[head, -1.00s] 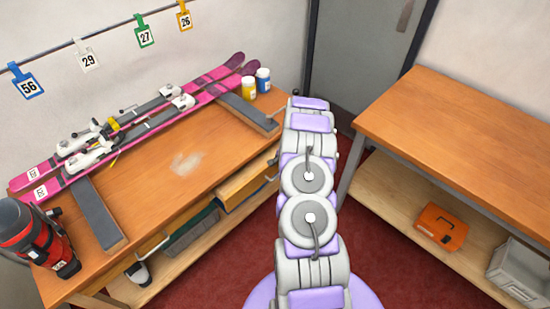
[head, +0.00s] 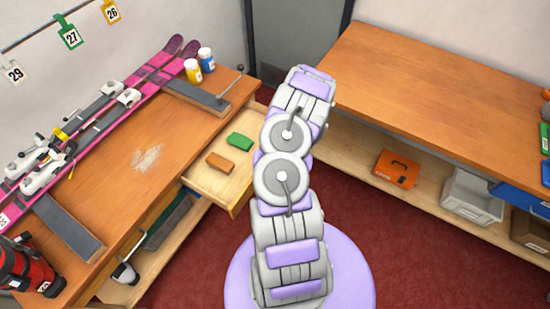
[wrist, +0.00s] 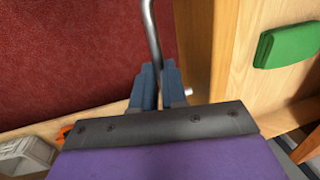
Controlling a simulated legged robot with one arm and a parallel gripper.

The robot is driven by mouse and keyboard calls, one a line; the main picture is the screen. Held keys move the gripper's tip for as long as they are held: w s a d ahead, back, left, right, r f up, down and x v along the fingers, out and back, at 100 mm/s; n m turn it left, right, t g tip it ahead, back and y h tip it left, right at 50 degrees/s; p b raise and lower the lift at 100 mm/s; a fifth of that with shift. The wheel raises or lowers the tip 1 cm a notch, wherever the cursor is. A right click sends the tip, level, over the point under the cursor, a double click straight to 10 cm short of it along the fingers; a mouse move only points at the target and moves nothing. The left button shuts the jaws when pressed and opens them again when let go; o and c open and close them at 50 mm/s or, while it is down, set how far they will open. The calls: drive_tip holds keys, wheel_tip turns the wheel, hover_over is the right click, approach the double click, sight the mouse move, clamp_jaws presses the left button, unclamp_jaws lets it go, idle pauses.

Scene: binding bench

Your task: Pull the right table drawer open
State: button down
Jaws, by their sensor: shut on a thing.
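The right table drawer (head: 236,205) stands well out from the wooden table (head: 165,125) in the head view. Inside it lie a green block (head: 239,142) and a brown block (head: 220,162). The drawer's wooden edge (wrist: 192,45) and the green block (wrist: 285,42) also show in the wrist view. My gripper (wrist: 161,85) is shut on the grey metal handle bar (wrist: 151,30), beside the drawer front. In the head view my own arm hides the gripper and the handle.
Pink skis (head: 100,120), a yellow bottle (head: 193,70) and a blue bottle (head: 206,60) are on the table. A second bench (head: 430,85) stands right, with an orange case (head: 396,168) and a grey bin (head: 472,196) on its shelf. Red floor (head: 400,250) is clear between them.

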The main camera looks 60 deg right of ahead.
drive_tip(key=shift+s, duration=0.1)
drive_tip(key=c, duration=1.4)
unclamp_jaws()
drive_tip(key=shift+c, duration=0.2)
drive_tip(key=shift+r, duration=0.15)
drive_tip(key=s+r+p, duration=0.3)
drive_tip(key=r, duration=1.3)
drive_tip(key=shift+s+d+r, duration=0.15)
drive_tip(key=shift+d+r, duration=0.05)
drive_tip(key=shift+r, duration=0.15)
